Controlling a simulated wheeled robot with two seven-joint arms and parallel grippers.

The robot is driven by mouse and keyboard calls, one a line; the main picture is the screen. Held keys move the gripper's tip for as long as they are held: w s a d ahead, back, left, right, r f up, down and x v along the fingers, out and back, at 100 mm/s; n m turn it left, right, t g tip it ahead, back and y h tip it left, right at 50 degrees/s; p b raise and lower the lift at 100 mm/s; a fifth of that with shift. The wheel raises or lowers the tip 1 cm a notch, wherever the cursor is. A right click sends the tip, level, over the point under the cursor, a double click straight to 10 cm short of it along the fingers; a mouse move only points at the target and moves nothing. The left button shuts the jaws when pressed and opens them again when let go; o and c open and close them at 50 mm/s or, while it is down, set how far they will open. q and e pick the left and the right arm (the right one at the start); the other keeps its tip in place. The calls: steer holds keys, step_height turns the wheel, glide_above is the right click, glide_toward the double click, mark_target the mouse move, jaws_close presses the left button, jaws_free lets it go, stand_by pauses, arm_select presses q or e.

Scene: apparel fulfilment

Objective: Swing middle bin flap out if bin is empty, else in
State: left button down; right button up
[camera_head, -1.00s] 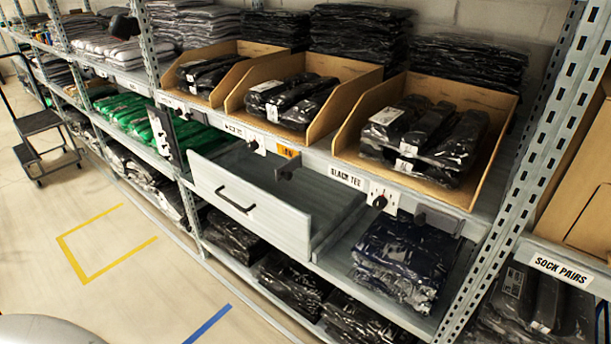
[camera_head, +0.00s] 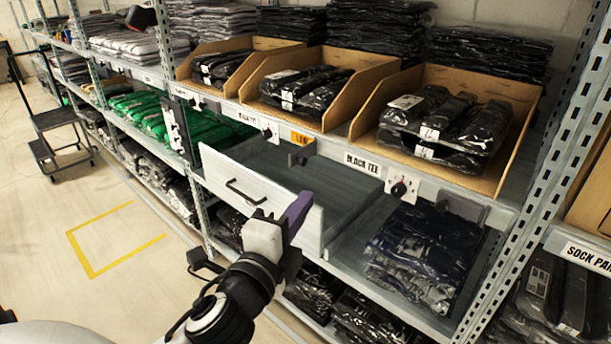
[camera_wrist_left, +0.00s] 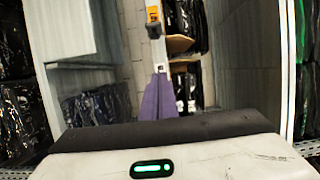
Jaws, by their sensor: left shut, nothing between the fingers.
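The middle cardboard bin (camera_head: 338,108) holds several black bagged garments (camera_head: 305,90), so it is not empty. Below its front edge are an orange label (camera_head: 302,138) and a small dark grey tab (camera_head: 301,154) that sticks out from the shelf edge; I cannot tell for certain that it is the flap. The orange label also shows in the left wrist view (camera_wrist_left: 153,14), with a dark piece below it. My left gripper (camera_head: 303,200), with purple fingers, is shut and empty, below the tab and in front of the open drawer. The purple fingers (camera_wrist_left: 158,98) point towards the tab. My right gripper is out of view.
A grey drawer (camera_head: 245,185) with a black handle stands open beside my left gripper. A right bin (camera_head: 520,95) and a left bin (camera_head: 262,45) hold black bags. Rotary knobs (camera_head: 399,189) line the shelf edge. A slotted upright (camera_head: 545,170) stands at right.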

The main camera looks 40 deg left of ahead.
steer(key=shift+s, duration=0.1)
arm_select(q)
steer(key=w, duration=0.1)
steer(key=p, duration=0.1)
glide_toward(306, 156)
steer(key=shift+w+d, duration=0.9)
steer(key=shift+w, duration=0.95)
steer(key=shift+r, duration=0.35)
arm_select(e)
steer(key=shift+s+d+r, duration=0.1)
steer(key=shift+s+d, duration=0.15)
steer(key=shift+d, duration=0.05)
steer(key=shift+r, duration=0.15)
